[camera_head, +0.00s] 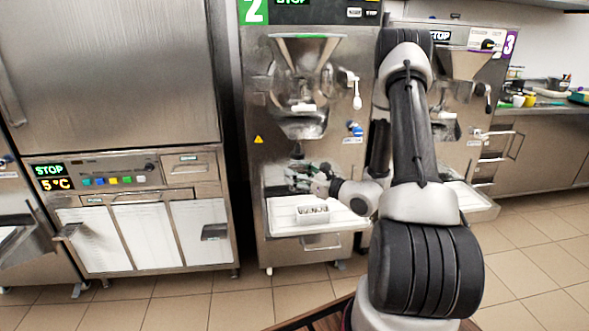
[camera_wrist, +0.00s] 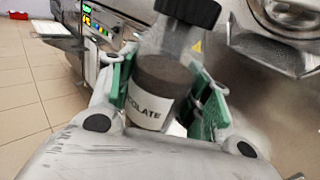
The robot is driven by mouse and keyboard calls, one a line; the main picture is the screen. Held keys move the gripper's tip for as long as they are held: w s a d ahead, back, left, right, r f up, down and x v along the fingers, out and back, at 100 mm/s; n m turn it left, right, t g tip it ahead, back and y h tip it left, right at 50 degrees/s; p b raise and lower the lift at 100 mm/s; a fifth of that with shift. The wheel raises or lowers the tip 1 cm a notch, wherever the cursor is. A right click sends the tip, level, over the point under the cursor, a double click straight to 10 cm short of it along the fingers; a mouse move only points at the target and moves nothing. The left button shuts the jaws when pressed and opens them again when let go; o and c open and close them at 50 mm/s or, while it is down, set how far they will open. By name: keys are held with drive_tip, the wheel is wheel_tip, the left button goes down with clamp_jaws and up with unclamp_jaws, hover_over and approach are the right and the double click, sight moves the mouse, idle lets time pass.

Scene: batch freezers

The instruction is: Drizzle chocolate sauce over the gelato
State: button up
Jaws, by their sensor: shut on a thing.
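My gripper (camera_head: 308,178) is in front of batch freezer 2, above its white shelf. In the wrist view its green-padded fingers (camera_wrist: 160,92) are shut on a clear bottle of dark brown sauce (camera_wrist: 167,75). The bottle has a black cap and a white label reading "COLATE", its start hidden. The cap end points away from the palm in that view. The bottle is hard to make out in the head view. A small white tub (camera_head: 313,215), seemingly the gelato's, stands on the shelf below my gripper. Its contents are too small to tell clearly.
Freezer 2 (camera_head: 258,100) has a hopper, a front door and white and blue handles close above my gripper. Its white shelf (camera_head: 285,222) has bare room left of the tub. Freezer 3 (camera_head: 470,68) stands at right, a steel cabinet (camera_head: 110,70) at left. Tiled floor lies in front.

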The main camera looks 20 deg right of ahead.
drive_tip(key=s+a, duration=0.1)
drive_tip(key=s, duration=0.9)
drive_tip(key=shift+a, duration=0.4)
